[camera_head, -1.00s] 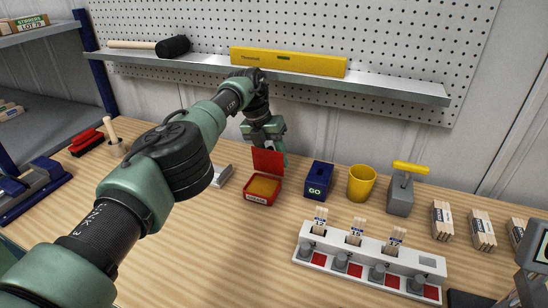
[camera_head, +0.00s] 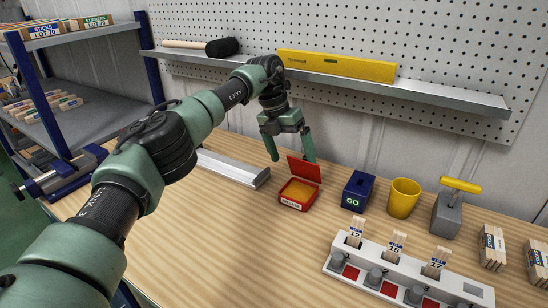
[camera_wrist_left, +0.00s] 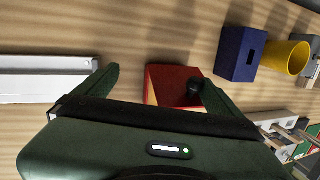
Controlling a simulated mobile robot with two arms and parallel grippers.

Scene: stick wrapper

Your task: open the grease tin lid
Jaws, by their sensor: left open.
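The red grease tin (camera_head: 297,196) stands on the bench, with yellowish-brown grease showing inside. Its red lid (camera_head: 304,169) is raised at the back edge and leans backward, so the tin stands open. My left gripper (camera_head: 292,159) is above and behind the tin, its two green fingers spread and holding nothing. The right finger is close to the lid's upper edge; I cannot tell if they touch. In the left wrist view the red lid (camera_wrist_left: 165,84) lies between the open fingers, nearer the right one, and hides most of the tin. My right gripper is not in view.
A blue GO box (camera_head: 357,191), a yellow cup (camera_head: 403,198) and a grey block with yellow handle (camera_head: 448,212) stand right of the tin. A white stick rack (camera_head: 400,270) is in front. A metal bar (camera_head: 232,167) lies left. A shelf (camera_head: 330,83) runs behind the arm.

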